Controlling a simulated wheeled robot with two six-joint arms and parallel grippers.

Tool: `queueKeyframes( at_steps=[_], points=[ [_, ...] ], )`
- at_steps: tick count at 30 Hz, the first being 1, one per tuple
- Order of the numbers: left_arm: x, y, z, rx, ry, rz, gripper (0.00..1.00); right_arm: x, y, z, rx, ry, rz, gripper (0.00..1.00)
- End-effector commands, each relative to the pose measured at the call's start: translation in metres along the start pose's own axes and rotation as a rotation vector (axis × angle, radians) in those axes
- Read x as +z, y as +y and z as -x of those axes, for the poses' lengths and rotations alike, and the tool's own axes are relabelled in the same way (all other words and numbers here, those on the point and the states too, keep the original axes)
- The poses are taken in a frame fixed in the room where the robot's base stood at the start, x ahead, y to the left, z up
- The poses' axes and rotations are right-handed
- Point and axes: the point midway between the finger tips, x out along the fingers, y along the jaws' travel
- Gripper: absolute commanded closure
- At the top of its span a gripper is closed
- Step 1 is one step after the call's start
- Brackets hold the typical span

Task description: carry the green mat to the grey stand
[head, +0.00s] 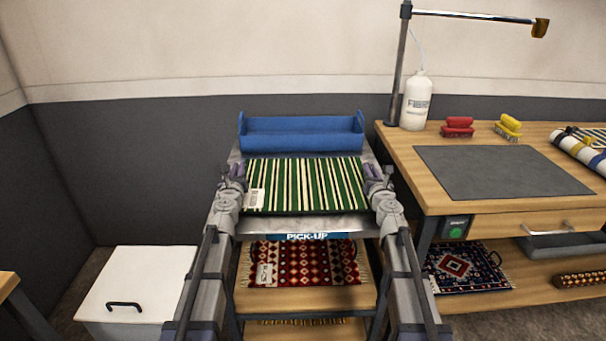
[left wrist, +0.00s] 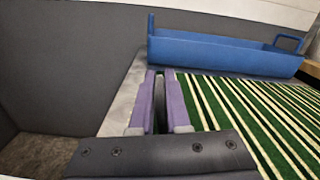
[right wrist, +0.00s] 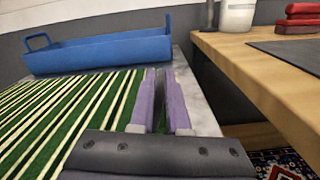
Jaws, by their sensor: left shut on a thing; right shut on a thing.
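The green mat (head: 305,185), with cream and dark stripes and a white tag at its left, is spread flat at the grey stand's top, which bears a blue PICK-UP label. My left gripper (head: 234,172) is shut on the mat's left edge. My right gripper (head: 376,174) is shut on its right edge. The mat also shows in the left wrist view (left wrist: 250,115) and in the right wrist view (right wrist: 75,105). The grey stand (head: 345,224) shows its bare front strip below the mat. I cannot tell whether the mat touches the top.
A blue tray (head: 302,136) stands behind the mat. A patterned red rug (head: 305,270) lies on the shelf below. A wooden workbench (head: 400,158) with a dark grey pad stands close on the right. A white lidded box (head: 137,283) is at lower left.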

Motion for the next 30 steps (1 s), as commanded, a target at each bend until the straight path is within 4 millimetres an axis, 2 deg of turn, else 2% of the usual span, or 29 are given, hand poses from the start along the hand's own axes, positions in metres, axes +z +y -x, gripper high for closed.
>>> queueKeyframes(
  at_steps=[2,3,10,22,26,30],
  points=[
    [-0.008,0.004,0.000,0.006,-0.001,-0.002,1.00,-0.008,-0.004,0.000,-0.005,-0.001,0.002,1.00],
    [-0.003,0.004,0.000,0.005,-0.001,-0.002,0.81,-0.004,-0.003,0.000,-0.005,-0.001,0.002,0.81],
    [-0.003,0.002,0.000,0.003,-0.001,-0.001,0.56,-0.003,-0.002,0.000,-0.002,0.000,0.001,0.56],
    [-0.004,0.001,0.006,0.001,0.000,0.000,0.56,-0.004,-0.001,0.000,-0.001,0.000,0.000,0.56],
    [-0.004,0.001,0.020,0.001,0.000,0.000,0.56,-0.004,-0.001,0.000,0.000,0.000,0.000,0.56],
    [-0.004,0.001,0.044,0.001,0.000,0.000,0.56,-0.004,-0.001,0.000,0.000,0.000,0.000,0.56]
  ],
)
